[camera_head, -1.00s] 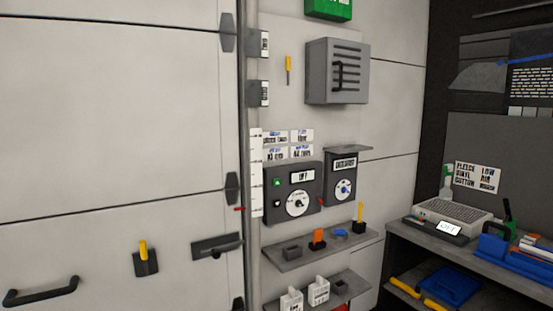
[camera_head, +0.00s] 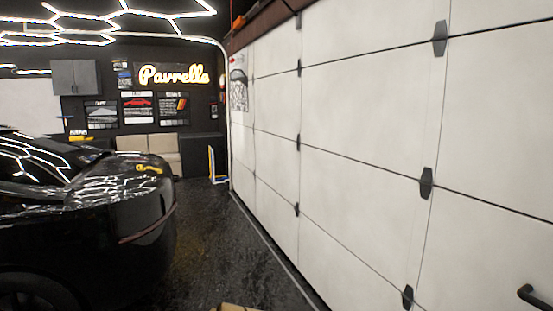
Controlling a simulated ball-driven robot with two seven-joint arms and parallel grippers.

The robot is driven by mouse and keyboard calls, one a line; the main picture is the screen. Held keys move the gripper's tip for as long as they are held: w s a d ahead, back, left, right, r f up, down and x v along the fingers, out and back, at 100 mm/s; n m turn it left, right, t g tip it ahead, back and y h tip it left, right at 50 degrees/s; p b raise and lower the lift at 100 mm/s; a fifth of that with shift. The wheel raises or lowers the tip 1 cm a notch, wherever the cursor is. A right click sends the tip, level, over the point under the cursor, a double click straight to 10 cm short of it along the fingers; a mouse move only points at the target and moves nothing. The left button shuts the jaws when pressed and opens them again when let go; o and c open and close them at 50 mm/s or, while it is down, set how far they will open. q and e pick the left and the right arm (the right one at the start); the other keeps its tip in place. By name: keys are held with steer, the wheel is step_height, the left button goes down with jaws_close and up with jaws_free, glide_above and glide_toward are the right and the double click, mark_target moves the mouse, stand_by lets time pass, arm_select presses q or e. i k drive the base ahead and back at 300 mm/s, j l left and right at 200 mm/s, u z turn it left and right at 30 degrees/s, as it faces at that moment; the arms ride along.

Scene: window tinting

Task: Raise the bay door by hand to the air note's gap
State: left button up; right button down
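The white panelled bay door (camera_head: 360,135) fills the right half of the head view and runs away toward the back. Its bottom edge meets the floor along its visible length, with no clear gap. A black pull handle (camera_head: 535,297) sits low on the door at the bottom right corner of the view. Black hinges (camera_head: 426,183) join the panels. The air note, the gap scale and the door's latch are out of view now. Neither of my grippers shows.
A glossy black car (camera_head: 85,225) stands at the left. A strip of dark, wet-looking floor (camera_head: 215,245) lies clear between car and door. At the back are a beige seat (camera_head: 150,148), a grey wall cabinet (camera_head: 76,77) and a lit sign (camera_head: 174,75).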

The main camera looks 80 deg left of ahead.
mark_target(399, 154)
steer(key=u, duration=2.6)
